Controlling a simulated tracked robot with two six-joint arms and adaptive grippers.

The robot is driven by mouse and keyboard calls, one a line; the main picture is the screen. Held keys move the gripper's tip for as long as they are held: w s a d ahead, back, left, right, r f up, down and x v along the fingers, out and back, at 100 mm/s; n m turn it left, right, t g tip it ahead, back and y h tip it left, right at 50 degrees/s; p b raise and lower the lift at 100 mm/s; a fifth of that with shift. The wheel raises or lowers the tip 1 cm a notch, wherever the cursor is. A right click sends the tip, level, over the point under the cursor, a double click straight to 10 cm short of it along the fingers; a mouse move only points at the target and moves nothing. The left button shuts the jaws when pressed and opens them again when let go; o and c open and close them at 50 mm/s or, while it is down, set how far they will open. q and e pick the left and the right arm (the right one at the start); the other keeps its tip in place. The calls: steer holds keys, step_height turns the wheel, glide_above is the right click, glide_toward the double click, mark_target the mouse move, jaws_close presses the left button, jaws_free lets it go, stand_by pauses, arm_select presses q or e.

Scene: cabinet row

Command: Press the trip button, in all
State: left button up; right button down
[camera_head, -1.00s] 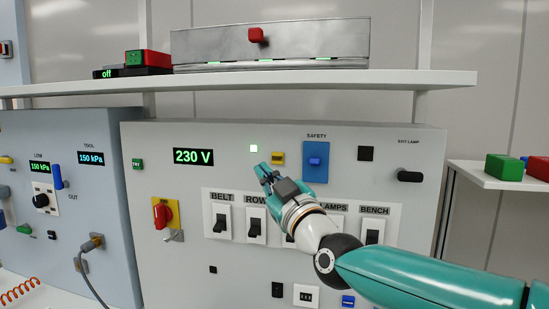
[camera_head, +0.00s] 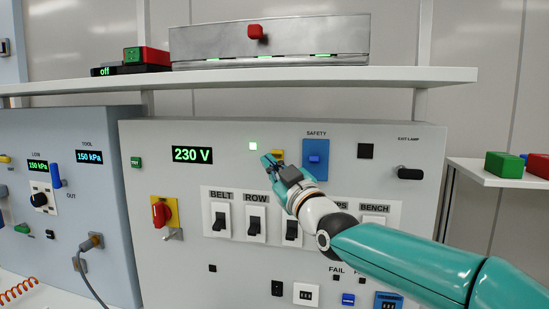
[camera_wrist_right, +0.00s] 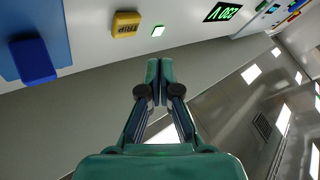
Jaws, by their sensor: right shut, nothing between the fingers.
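The trip button is a yellow block on the grey panel. In the wrist view the yellow button (camera_wrist_right: 125,24) shows the word TRIP at the upper left. In the head view the trip button (camera_head: 278,154) is partly hidden behind my gripper. My right gripper (camera_head: 267,160) is shut and empty in front of the panel, just left of and slightly below the button. In the wrist view its closed fingertips (camera_wrist_right: 160,68) are right of and below the button, with a visible gap. My left gripper is not in view.
A lit green-white square (camera_head: 253,146) is left of the button. A blue SAFETY plate with a blue button (camera_head: 315,158) is to its right. A shelf (camera_head: 240,80) juts out above.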

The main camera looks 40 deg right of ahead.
mark_target(277, 156)
steer(key=shift+w+d, duration=1)
steer(key=shift+d, duration=0.25)
steer(key=shift+w+d, duration=0.1)
stand_by(0.6)
steer(key=shift+w+d+r, duration=0.1)
steer(key=shift+w+d, duration=0.1)
steer(key=shift+w+d, duration=0.3)
steer(key=shift+d, duration=0.05)
stand_by(0.8)
stand_by(0.4)
steer(key=shift+s+a+b, duration=0.55)
steer(key=shift+a+b, duration=0.15)
steer(key=shift+b, duration=0.3)
